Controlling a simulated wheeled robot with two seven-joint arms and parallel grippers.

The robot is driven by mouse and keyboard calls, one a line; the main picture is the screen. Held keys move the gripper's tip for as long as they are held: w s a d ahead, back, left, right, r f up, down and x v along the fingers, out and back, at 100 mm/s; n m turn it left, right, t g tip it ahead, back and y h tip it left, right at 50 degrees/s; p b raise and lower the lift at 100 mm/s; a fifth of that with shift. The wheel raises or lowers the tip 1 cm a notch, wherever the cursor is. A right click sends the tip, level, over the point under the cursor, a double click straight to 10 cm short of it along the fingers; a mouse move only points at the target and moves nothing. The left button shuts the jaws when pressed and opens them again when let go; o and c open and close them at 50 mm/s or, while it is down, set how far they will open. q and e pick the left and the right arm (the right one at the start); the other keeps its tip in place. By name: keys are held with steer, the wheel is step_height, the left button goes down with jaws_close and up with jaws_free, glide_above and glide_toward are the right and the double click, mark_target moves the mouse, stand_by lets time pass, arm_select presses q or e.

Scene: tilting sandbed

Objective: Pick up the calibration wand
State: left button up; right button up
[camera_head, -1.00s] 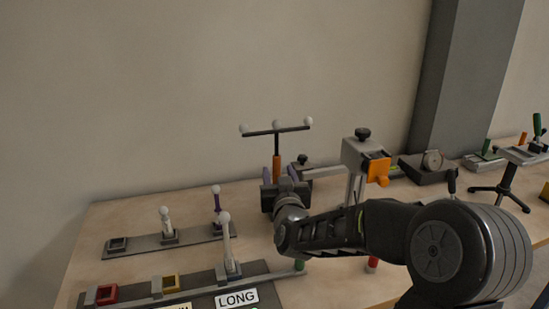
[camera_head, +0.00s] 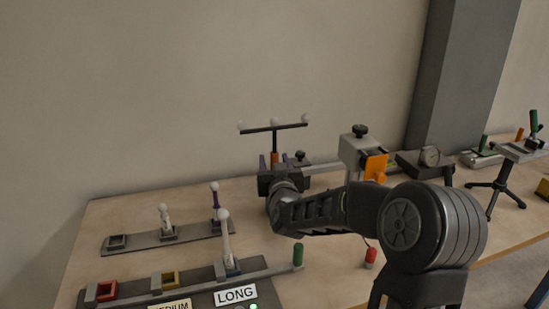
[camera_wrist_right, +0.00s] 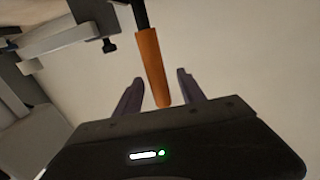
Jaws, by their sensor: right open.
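The calibration wand (camera_head: 274,129) is a dark T-shaped bar with white balls along it and an orange handle, standing upright in the head view. Its orange handle (camera_wrist_right: 152,68) shows large in the right wrist view. My right gripper (camera_head: 274,160) is at the handle. In the right wrist view the right gripper (camera_wrist_right: 157,84) is open, with one finger on each side of the handle's lower end and visible gaps between. The lower end of the handle is partly hidden by the gripper in the head view. My left gripper is not in view.
A grey clamp stand with an orange block (camera_head: 375,166) stands just right of the wand. A rack with white-tipped posts and a LONG label (camera_head: 236,294) is at front left. A dial gauge block (camera_head: 428,158) and a small tripod (camera_head: 497,190) are farther right.

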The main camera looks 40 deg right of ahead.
steer(key=x, duration=0.2)
steer(key=shift+w+d, duration=0.25)
steer(key=shift+w, duration=0.05)
stand_by(0.3)
jaws_close()
stand_by(0.4)
